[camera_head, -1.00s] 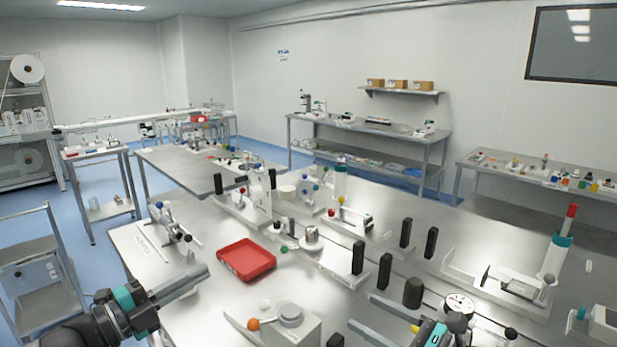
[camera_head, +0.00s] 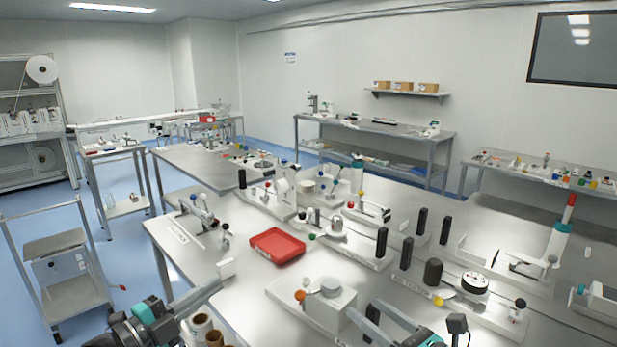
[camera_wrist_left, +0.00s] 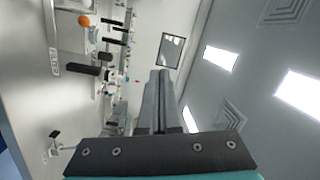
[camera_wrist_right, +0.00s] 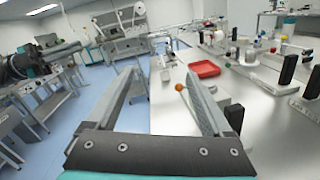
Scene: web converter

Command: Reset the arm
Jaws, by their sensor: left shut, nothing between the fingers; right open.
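My left gripper (camera_head: 212,290) is low at the left of the head view, off the table's near left edge. Its fingers are together and empty, as the left wrist view (camera_wrist_left: 158,85) also shows. My right gripper (camera_head: 364,318) is at the bottom of the head view, over the near part of the table. Its fingers stand apart with nothing between them in the right wrist view (camera_wrist_right: 165,88). My left arm also shows at the left of the right wrist view. No object is held by either gripper.
The steel table (camera_head: 225,309) carries a red tray (camera_head: 277,246), a white block with an orange knob (camera_head: 300,296), a dial gauge (camera_head: 475,283) and several black posts. Brown rolls (camera_head: 201,327) stand beside my left arm. A trolley (camera_head: 75,297) stands at left on open blue floor.

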